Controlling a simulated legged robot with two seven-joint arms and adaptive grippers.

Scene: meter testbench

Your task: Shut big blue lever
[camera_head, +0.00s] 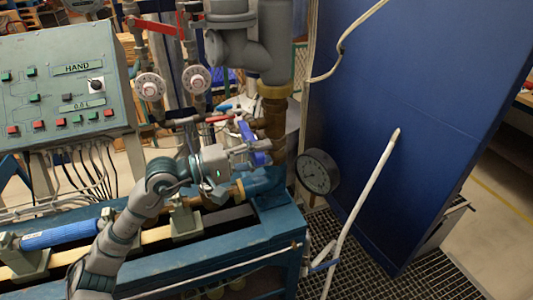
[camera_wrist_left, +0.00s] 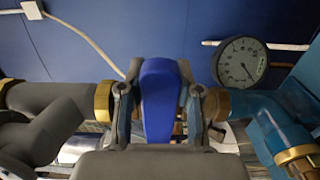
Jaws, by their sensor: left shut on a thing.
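The big blue lever (camera_head: 252,143) is at the middle of the head view, beside the brass-coloured vertical pipe. In the left wrist view the blue lever (camera_wrist_left: 160,98) stands upright in the picture, between the two fingers. My left gripper (camera_head: 246,148) reaches it from the left, and its fingers (camera_wrist_left: 158,105) are shut on the lever from both sides. The lever's lower end is hidden behind the gripper body in the left wrist view. My right gripper shows in neither view.
A pressure gauge (camera_head: 317,171) stands right of the lever. A control panel (camera_head: 62,85) with buttons is at the left. Two round dials (camera_head: 196,79) and red levers (camera_head: 158,26) are above. A blue wall panel (camera_head: 420,110) and a white pole (camera_head: 362,205) are at the right.

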